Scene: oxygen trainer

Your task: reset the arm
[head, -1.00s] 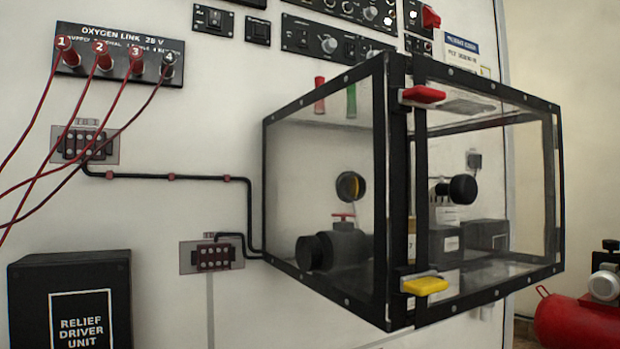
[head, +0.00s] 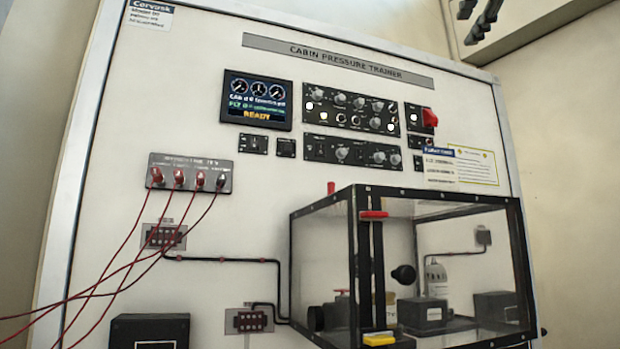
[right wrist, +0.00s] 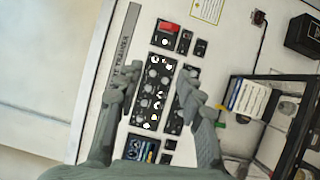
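In the right wrist view, my right gripper (right wrist: 159,74) is open, its two grey fingers spread apart. Nothing shows between the fingers except the panel's control modules (right wrist: 155,92) behind them. The gap to the panel cannot be told.
A clear black-framed box (head: 470,215) juts out from the panel at lower right, its door edge bearing red and yellow latches. Red leads (head: 125,250) hang from the four-socket strip (head: 190,167) at left. A black unit (head: 150,331) stands at the bottom.

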